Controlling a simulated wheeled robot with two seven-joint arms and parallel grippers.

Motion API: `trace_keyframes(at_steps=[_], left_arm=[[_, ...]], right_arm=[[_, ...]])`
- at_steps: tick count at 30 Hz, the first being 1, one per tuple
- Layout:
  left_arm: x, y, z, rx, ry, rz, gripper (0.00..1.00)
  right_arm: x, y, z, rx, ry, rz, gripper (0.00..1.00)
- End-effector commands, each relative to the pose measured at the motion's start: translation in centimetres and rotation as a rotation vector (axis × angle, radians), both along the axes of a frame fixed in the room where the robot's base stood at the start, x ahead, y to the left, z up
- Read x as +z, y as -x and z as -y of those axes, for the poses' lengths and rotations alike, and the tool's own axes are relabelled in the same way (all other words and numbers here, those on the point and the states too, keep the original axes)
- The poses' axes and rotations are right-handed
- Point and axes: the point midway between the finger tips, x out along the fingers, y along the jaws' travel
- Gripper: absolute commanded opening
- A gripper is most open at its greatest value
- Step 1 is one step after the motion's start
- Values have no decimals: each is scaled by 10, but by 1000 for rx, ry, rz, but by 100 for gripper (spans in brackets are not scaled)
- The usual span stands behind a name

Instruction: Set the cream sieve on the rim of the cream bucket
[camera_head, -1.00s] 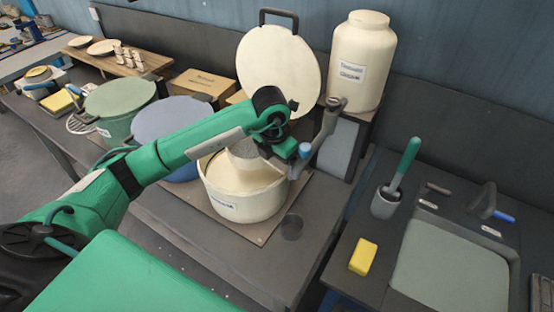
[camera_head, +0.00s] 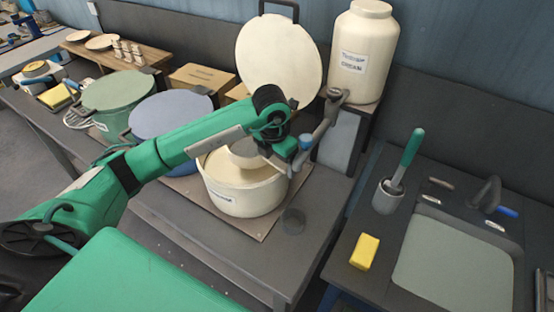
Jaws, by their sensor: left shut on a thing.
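The cream bucket (camera_head: 245,200) stands open on a board on the dark table. The cream sieve (camera_head: 245,152) is a pale round bowl over the bucket's opening, partly hidden by my green arm. My left gripper (camera_head: 287,160) is at the bucket's right rim, shut on the sieve at its handle side. I cannot tell whether the sieve touches the rim. My right gripper is out of view.
A round cream lid (camera_head: 278,58) stands upright behind the bucket. A cream jar (camera_head: 362,52) with a tap is on a stand at the back right. Blue (camera_head: 172,112) and green (camera_head: 118,90) lidded buckets stand left. A yellow sponge (camera_head: 364,251) lies right.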

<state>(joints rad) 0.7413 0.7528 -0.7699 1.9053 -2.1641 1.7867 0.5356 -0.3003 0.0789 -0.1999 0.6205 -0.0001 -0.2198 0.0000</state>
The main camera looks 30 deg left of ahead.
Motion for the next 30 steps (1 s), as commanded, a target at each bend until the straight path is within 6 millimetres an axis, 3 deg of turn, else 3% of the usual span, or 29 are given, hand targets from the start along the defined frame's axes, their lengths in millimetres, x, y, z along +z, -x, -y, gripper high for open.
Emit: trace_keyframes(at_steps=[24,25,27,30], left_arm=[[-3,0,0,0,1,-1,55],[-3,0,0,0,1,-1,84],[-4,0,0,0,1,-1,98],[-3,0,0,0,1,-1,100]], right_arm=[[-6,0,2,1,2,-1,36],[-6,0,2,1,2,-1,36],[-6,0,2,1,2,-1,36],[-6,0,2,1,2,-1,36]])
